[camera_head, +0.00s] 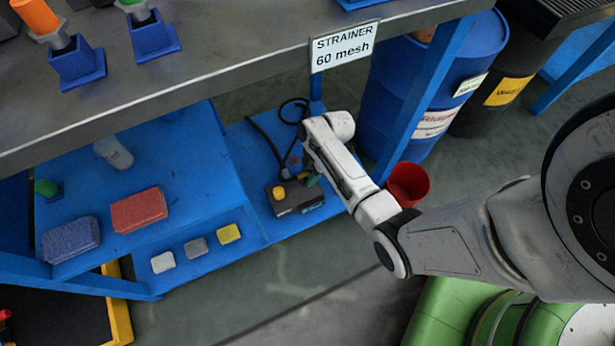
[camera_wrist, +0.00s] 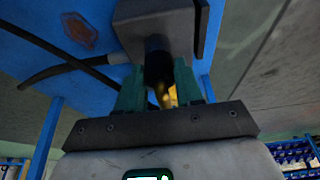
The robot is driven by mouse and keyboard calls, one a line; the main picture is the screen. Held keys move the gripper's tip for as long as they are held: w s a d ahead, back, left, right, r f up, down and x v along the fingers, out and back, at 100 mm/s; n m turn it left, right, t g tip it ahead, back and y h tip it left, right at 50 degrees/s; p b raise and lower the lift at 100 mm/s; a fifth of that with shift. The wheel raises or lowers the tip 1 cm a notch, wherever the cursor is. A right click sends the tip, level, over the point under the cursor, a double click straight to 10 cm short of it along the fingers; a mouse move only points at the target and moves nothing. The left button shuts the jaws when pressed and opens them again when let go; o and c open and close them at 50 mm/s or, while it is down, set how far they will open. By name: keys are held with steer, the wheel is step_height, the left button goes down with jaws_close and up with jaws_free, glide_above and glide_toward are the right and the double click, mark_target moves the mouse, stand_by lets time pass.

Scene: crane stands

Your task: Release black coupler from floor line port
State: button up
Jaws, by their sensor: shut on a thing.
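The black coupler (camera_wrist: 158,62) sits between the two green fingers of my gripper (camera_wrist: 160,88) in the wrist view. The fingers are shut on it. Its far end meets a grey block (camera_wrist: 165,22), which looks like the floor line port; I cannot tell whether it is still latched there. A brass-coloured part (camera_wrist: 164,96) shows between the fingers below the coupler. In the head view, a dark grey box (camera_head: 296,198) with a yellow knob (camera_head: 279,192) stands on the blue low shelf, beside my arm. My gripper is mostly hidden there.
A black hose (camera_head: 262,136) loops over the blue shelf (camera_head: 246,145); dark hoses also cross the wrist view. A red bucket (camera_head: 408,184) and blue drum (camera_head: 385,98) stand right of the shelf. A workbench (camera_head: 190,62) with a strainer sign (camera_head: 345,46) hangs over the area.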

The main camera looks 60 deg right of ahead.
steer(key=c, duration=0.4)
steer(key=shift+r, duration=0.15)
steer(key=shift+r+p, duration=2.35)
steer(key=shift+p, duration=0.2)
